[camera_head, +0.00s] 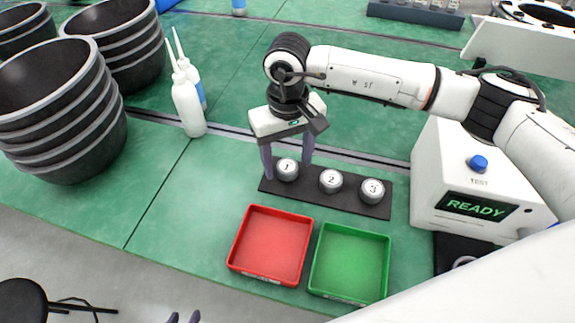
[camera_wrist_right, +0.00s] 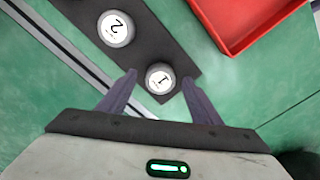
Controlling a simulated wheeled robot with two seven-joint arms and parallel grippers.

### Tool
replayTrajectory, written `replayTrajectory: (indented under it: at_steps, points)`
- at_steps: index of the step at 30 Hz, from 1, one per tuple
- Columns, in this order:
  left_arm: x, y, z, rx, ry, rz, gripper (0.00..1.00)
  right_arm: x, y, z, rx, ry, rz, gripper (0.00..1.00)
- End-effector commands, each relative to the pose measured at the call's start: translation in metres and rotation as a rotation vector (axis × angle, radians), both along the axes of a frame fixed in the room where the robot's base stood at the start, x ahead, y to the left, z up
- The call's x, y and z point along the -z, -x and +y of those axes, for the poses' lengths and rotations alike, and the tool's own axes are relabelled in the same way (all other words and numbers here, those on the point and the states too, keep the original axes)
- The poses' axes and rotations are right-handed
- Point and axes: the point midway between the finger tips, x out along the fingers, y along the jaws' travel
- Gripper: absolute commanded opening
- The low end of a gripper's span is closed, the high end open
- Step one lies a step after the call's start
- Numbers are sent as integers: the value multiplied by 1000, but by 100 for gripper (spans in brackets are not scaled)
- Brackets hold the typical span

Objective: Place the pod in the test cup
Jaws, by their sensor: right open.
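Three round grey pods with white numbered tops sit in a row on a dark strip (camera_head: 310,192): pod 1 (camera_head: 287,169), pod 2 (camera_head: 331,181) and pod 3 (camera_head: 372,191). My right gripper (camera_head: 287,172) is open, its fingers on either side of pod 1. In the right wrist view pod 1 (camera_wrist_right: 160,78) lies between the fingertips, with visible gaps. A white tester (camera_head: 470,190) reads READY. A ring on the black pad (camera_head: 450,248) at its front, perhaps the test cup, is partly hidden by my arm.
A red tray (camera_head: 271,209) and a green tray (camera_head: 350,229) lie in front of the strip. Stacked black bowls (camera_head: 65,150) and white bottles (camera_head: 188,105) stand at the left. The green mat (camera_head: 165,185) left of the strip is clear.

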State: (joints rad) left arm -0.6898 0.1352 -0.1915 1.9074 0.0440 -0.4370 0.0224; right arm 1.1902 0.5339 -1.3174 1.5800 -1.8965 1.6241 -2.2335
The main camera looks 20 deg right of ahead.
Motion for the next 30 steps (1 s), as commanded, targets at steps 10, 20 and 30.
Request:
replayTrajectory:
  at_steps: [10, 20, 30]
  points:
    - [-2, -1, 0, 0, 0, -4, 31, 6, 0, 0, -1, 0, 0, 52]
    - [-3, -5, 0, 0, 0, -10, 31, 6, 0, 0, 0, 0, 0, 11]
    - [2, -5, 0, 0, 0, -11, 31, -20, -1, 1, -1, -2, -6, 11]
